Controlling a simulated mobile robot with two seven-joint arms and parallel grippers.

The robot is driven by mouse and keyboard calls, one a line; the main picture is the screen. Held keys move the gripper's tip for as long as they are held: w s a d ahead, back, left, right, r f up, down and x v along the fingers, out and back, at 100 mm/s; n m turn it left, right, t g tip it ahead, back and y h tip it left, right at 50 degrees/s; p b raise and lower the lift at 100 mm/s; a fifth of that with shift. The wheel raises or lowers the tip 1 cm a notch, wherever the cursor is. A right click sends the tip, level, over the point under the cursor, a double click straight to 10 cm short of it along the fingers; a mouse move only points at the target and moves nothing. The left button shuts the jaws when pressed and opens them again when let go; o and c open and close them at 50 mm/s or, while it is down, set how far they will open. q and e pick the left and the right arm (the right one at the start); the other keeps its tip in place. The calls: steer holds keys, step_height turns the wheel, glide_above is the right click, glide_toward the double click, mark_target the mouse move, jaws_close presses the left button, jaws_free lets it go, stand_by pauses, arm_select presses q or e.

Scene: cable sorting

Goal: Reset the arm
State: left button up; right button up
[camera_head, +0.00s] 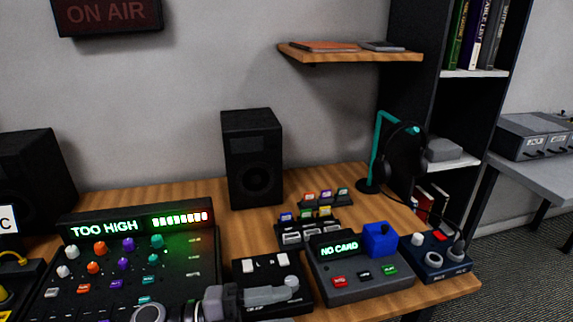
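A grey arm, which I take to be my left, comes in at the bottom edge, left of centre. Its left gripper (285,294) points right and hangs in front of a small black box (268,268) with white switches. The fingers show side-on, so I cannot tell whether they are open or shut. I see nothing clearly held in them. My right gripper is not in view.
A mixer (128,262) reading "TOO HIGH" stands left. A card unit (360,275) reading "NO CARD", with a blue block (380,240), stands right, beside a dark blue joystick box (440,257). Behind are a speaker (252,160), card racks (308,228) and a headphone stand (378,150).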

arm_select(q)
steer(key=w+a+f+n+t+y+p, duration=0.1)
steer(key=a+f+n+t+y, duration=0.25)
steer(key=n+t, duration=0.45)
steer(key=a+f+n+t+y, duration=0.2)
steer(key=a+n+t+y, duration=0.3)
steer(key=n, duration=0.5)
steer(key=s+a+f+n+g+y, duration=0.2)
steer(key=s+a+f+n+y, duration=0.1)
steer(key=s+a+f+n, duration=0.1)
steer(key=s+a+f+n+g+y+p, duration=0.1)
steer(key=s+a+f+n+g+y, duration=0.2)
steer(key=s+f, duration=0.5)
step_height(320, 180, down, 2)
steer(key=a+n+y, duration=0.1)
steer(key=a+n, duration=0.1)
steer(key=a, duration=0.1)
steer(key=shift+s, duration=0.4)
